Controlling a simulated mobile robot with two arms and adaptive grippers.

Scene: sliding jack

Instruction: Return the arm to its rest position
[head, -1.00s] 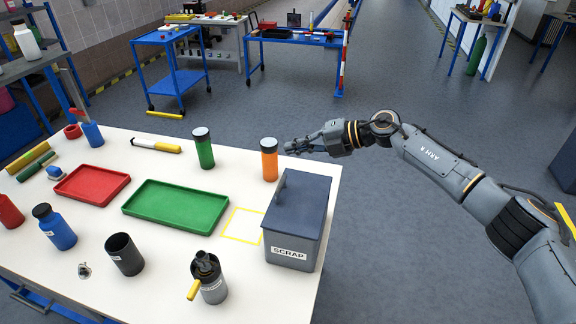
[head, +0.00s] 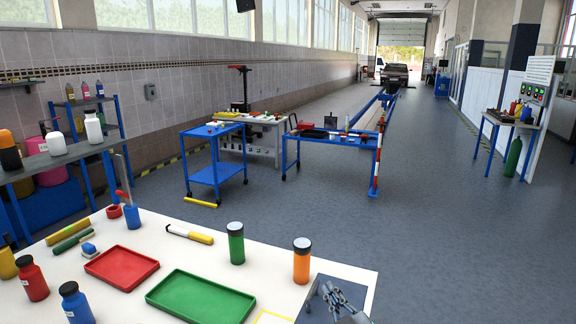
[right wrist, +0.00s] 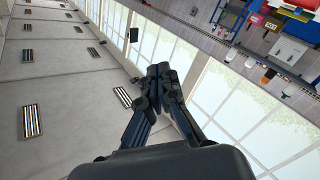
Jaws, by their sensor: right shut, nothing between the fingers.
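That view looks toward the ceiling and windows. My left gripper is in neither view.
The white table (head: 150,226) holds a red tray (head: 121,268), a green tray (head: 200,299), a green bottle (head: 236,244) and an orange bottle (head: 301,262). A blue cart (head: 216,172) and a blue workbench (head: 330,140) stand beyond. Open floor (head: 450,240) lies to the right.

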